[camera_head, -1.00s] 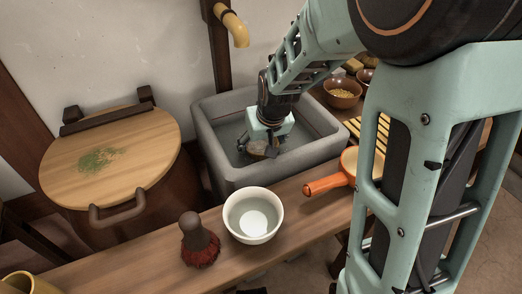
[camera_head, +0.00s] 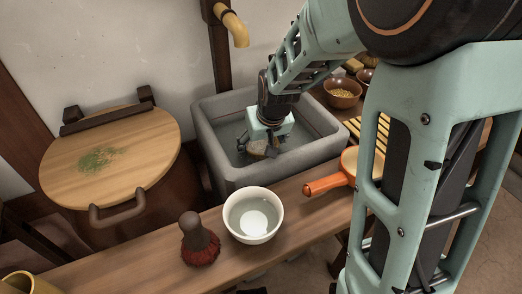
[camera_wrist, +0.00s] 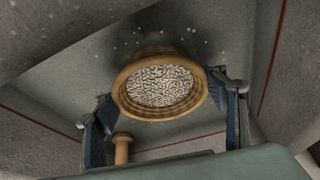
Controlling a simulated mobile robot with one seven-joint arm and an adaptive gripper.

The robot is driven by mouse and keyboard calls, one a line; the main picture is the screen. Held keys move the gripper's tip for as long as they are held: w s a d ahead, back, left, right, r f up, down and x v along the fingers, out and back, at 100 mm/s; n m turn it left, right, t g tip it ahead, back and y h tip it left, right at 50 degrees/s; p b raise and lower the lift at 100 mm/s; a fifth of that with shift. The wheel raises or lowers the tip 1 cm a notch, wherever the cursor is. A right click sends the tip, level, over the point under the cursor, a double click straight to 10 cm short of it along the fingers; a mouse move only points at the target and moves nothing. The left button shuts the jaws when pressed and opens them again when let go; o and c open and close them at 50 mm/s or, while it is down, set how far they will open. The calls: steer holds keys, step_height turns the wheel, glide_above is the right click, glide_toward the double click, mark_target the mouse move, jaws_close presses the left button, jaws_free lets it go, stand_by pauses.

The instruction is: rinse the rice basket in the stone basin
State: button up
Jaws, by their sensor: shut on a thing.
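The rice basket (camera_wrist: 191,107) is a round woven bowl filled with white grains, seen from above in the wrist view. My gripper (camera_wrist: 160,112) is shut on it, with one blue-padded finger on each side. In the head view my gripper (camera_head: 262,146) reaches down inside the grey stone basin (camera_head: 206,137), and only a small part of the basket (camera_head: 257,147) shows there. Pale drops or specks lie around the basket in the wrist view. I cannot tell whether the basket touches the basin floor.
A bamboo spout (camera_head: 237,29) hangs above the basin. A white bowl (camera_head: 237,208), a dark red brush (camera_head: 201,245) and an orange-handled pan (camera_head: 325,184) stand along the front shelf. A wooden-lidded tub (camera_head: 140,170) is at left. A bowl of grain (camera_head: 342,88) stands behind right.

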mark_target(261, 148)
steer(key=shift+r, duration=0.1)
stand_by(0.5)
step_height(261, 148, up, 16)
steer(key=p, duration=1.2)
steer(key=shift+f, duration=0.2)
steer(key=shift+r, duration=0.1)
stand_by(2.0)
step_height(261, 148, up, 4)
steer(key=p, duration=0.2)
steer(key=shift+p, duration=0.4)
stand_by(0.4)
